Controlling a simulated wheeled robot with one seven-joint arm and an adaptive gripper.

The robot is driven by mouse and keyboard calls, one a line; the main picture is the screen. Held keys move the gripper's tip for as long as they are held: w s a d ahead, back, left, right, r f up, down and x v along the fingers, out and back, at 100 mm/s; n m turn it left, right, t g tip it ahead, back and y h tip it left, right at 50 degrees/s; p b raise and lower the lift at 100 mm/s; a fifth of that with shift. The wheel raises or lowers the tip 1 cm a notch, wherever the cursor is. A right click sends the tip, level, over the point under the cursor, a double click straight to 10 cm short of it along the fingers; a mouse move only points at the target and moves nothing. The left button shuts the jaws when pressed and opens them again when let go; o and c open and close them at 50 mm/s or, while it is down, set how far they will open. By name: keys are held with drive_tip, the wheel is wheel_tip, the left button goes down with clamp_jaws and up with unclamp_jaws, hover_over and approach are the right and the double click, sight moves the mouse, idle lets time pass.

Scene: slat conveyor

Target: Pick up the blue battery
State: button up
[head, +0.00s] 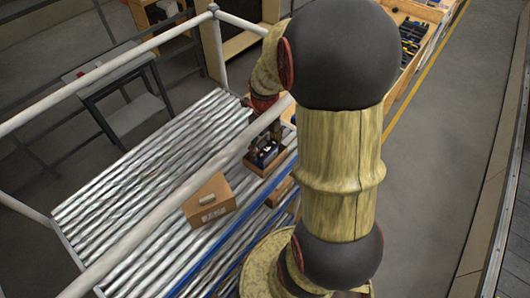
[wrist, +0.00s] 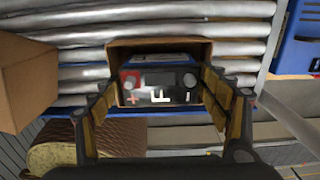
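The blue battery (wrist: 158,85) sits in an open-topped cardboard box (wrist: 205,47). In the wrist view its black top face shows a red terminal, a grey terminal and white markings, with a blue strip along its far edge. My gripper (wrist: 160,88) is open, with one finger on each side of the battery; I cannot tell whether either touches it. In the head view the battery (head: 267,152) shows small and dark in its box (head: 262,170), just below my gripper, which is partly hidden by a white rail and my arm.
A closed cardboard box (head: 209,202) lies on the slat conveyor (head: 150,190) to the left; its side (wrist: 25,80) shows at the wrist view's left. A white rail (head: 185,200) crosses in front. A blue object (wrist: 298,38) stands at the wrist view's upper right.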

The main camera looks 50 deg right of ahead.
drive_tip(key=c, duration=1)
